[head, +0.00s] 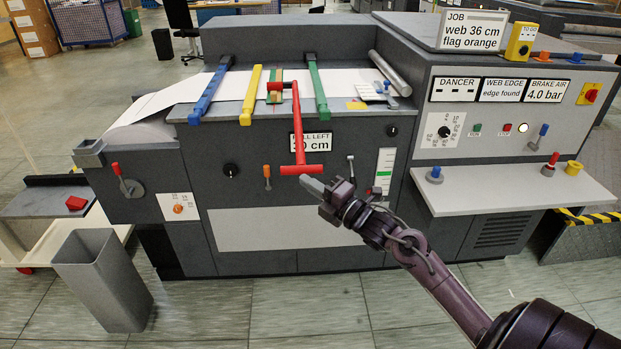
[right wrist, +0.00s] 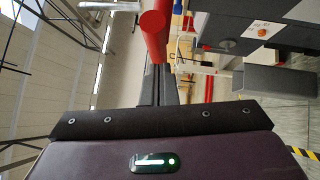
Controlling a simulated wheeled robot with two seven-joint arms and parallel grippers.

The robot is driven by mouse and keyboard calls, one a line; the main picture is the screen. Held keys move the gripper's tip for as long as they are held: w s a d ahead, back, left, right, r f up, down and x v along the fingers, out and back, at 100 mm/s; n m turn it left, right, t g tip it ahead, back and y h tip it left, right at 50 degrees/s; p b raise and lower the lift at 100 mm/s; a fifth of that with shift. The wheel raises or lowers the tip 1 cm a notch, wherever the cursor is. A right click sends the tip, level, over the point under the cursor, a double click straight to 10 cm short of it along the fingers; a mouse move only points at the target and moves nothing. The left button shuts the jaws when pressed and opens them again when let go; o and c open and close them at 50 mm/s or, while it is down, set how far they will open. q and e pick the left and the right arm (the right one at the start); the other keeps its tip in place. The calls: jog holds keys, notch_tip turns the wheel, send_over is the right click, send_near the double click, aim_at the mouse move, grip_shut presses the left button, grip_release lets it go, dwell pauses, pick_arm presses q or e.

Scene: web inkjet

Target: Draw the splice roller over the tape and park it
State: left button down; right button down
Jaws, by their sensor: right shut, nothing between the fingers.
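The red splice roller (head: 297,125) reaches from the top of the machine down its front and ends in a red crossbar handle. Its upper end lies by a small green and tan piece (head: 275,95) on the white web (head: 240,84); I cannot tell whether that piece is the tape. My right gripper (head: 312,186) is shut and empty, just below and right of the crossbar. In the right wrist view the red bar (right wrist: 154,35) stands right at the tips of the shut fingers (right wrist: 157,82); I cannot tell whether they touch. My left gripper is out of view.
Blue (head: 209,92), yellow (head: 250,95) and green (head: 317,90) bars cross the web. A label (head: 323,142) sits behind the roller's arm. Right of it a grey shelf (head: 510,191) juts out below the control panel. A grey bin (head: 102,281) stands front left.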

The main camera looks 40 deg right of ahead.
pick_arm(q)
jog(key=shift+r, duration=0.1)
pick_arm(e)
jog(key=shift+w+d, duration=0.1)
jog(key=shift+w, duration=0.1)
